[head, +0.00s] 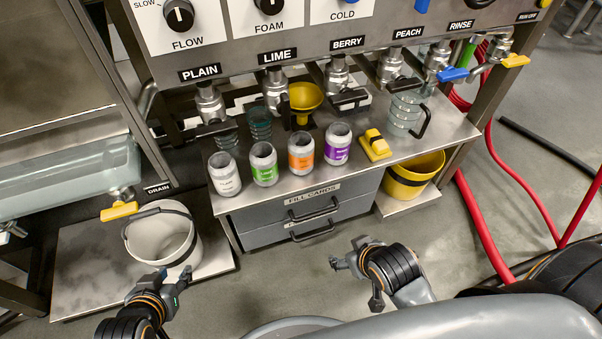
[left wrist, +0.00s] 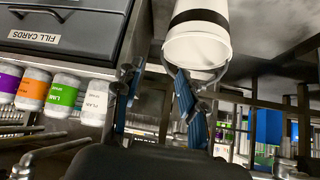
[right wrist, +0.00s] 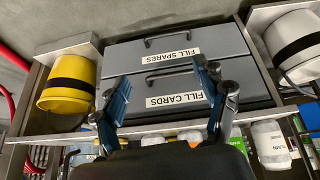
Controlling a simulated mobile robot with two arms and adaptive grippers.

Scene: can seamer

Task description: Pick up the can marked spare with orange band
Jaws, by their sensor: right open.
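An orange-banded can (head: 301,155) stands upright on the steel counter between green-banded and purple-banded cans; it also shows in the left wrist view (left wrist: 33,90). I cannot read "spare" on it. Below the counter are two shut drawers: the fill cards drawer (right wrist: 250,91) and the fill spares drawer (right wrist: 222,38); their insides are hidden. My right gripper (head: 356,282) is open and empty, in front of the drawers; its fingers (right wrist: 168,92) stand apart. My left gripper (head: 165,284) is open and empty, near the white bucket; its fingers (left wrist: 156,95) stand apart.
A white can (head: 224,175), green-banded can (head: 264,164) and purple-banded can (head: 338,144) share the counter with a yellow block (head: 374,145). A white bucket (head: 160,240) stands left, a yellow bucket (head: 410,180) right. Taps hang above the cans. Floor before the drawers is clear.

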